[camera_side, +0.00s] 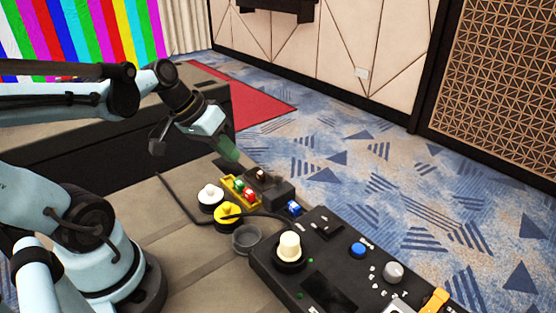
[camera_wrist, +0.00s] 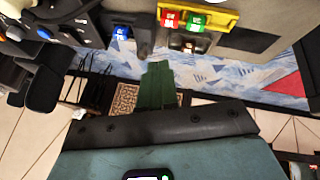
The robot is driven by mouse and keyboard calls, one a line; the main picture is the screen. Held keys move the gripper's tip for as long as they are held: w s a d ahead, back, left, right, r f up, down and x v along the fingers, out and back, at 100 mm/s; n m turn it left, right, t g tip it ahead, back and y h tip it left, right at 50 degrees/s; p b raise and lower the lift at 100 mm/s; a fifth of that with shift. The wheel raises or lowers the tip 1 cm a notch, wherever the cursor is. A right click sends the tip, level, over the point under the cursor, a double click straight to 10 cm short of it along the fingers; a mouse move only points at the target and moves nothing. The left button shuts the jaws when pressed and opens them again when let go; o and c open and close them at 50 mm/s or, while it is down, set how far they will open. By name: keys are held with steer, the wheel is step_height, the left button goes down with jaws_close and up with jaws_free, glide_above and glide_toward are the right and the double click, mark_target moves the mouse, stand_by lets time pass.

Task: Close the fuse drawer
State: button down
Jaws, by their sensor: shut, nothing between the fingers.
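A yellow tray-like drawer (camera_side: 240,205) holding small red, green and white pieces sits at the left side of a low dark box (camera_side: 285,190). It appears pulled out from that box. The yellow drawer also shows at the top of the wrist view (camera_wrist: 228,21), with a red and a green piece in it. My gripper (camera_side: 228,153) is shut and empty, its green fingers in the air above and behind the drawer and box. In the wrist view the green fingers (camera_wrist: 158,75) point up, below and left of the drawer, apart from it.
A black control panel (camera_side: 330,260) with knobs stands in front. A white button (camera_side: 210,196), a yellow button (camera_side: 228,213) and a grey cup (camera_side: 246,238) stand left of it. Bare table lies further left.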

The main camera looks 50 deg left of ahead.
steer(key=shift+n+t+h, duration=0.4)
steer(key=shift+n+h, duration=0.2)
steer(key=shift+h, duration=0.1)
steer(key=w+f, duration=0.1)
steer(key=f, duration=0.1)
steer(key=w+a+f, duration=0.1)
steer(key=w+f, duration=0.2)
steer(key=f, duration=0.1)
steer(key=shift+w+a+f, duration=0.15)
steer(key=shift+w+f, duration=0.1)
steer(key=shift+w, duration=0.15)
steer(key=shift+w+d+f, duration=0.15)
steer(key=shift+w+d, duration=0.2)
steer(key=shift+d, duration=0.3)
steer(key=shift+w+d+f, duration=0.1)
steer(key=shift+w+d, duration=0.2)
steer(key=shift+d, duration=0.3)
steer(key=shift+w+d, duration=0.3)
steer(key=shift+d, duration=0.25)
steer(key=d, duration=0.8)
steer(key=shift+d, duration=0.15)
